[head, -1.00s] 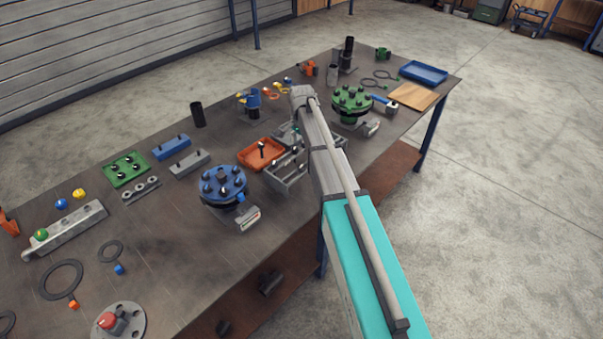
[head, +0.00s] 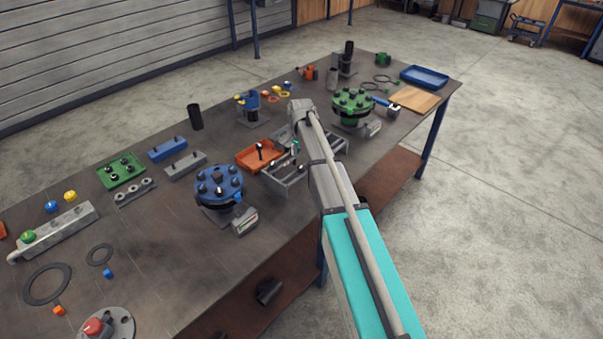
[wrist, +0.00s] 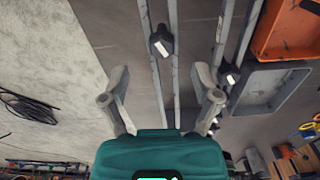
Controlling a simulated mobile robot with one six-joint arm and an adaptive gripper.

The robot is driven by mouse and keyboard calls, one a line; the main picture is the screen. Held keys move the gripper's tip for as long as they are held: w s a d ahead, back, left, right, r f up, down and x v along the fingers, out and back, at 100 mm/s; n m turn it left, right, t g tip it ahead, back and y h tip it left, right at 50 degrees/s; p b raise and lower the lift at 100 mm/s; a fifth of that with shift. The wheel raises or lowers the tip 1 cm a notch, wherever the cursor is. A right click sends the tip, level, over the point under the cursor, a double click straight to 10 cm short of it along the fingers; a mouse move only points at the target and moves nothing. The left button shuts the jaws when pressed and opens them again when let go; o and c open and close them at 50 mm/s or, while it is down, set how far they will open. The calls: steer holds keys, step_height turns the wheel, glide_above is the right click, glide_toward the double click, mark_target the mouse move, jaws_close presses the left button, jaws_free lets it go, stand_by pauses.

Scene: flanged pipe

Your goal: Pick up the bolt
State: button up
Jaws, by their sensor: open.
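In the wrist view my gripper (wrist: 160,95) is open, with nothing between its two grey fingers. A dark bolt with a pale, bright face (wrist: 161,40) lies ahead of the gap between the fingers, at a grey divided tray (wrist: 172,80). A second dark bolt (wrist: 228,74) is right of the right finger. In the head view the tray (head: 290,178) is partly hidden behind my arm, and my gripper is mostly hidden there too. A dark upright bolt (head: 260,150) stands in the orange tray (head: 247,161) beside it.
A blue flange (head: 218,182) stands left of the grey tray, and a green flange (head: 352,102) stands to its right. A black cylinder (head: 195,117) stands behind. The bench (head: 150,240) has bare room at front left; its front edge runs beneath my arm.

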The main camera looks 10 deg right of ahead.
mark_target(301, 167)
steer(key=shift+f, duration=0.2)
steer(key=f+b, duration=0.5)
steer(key=shift+w, duration=0.2)
stand_by(0.4)
steer(key=shift+r, duration=0.1)
stand_by(0.4)
jaws_close()
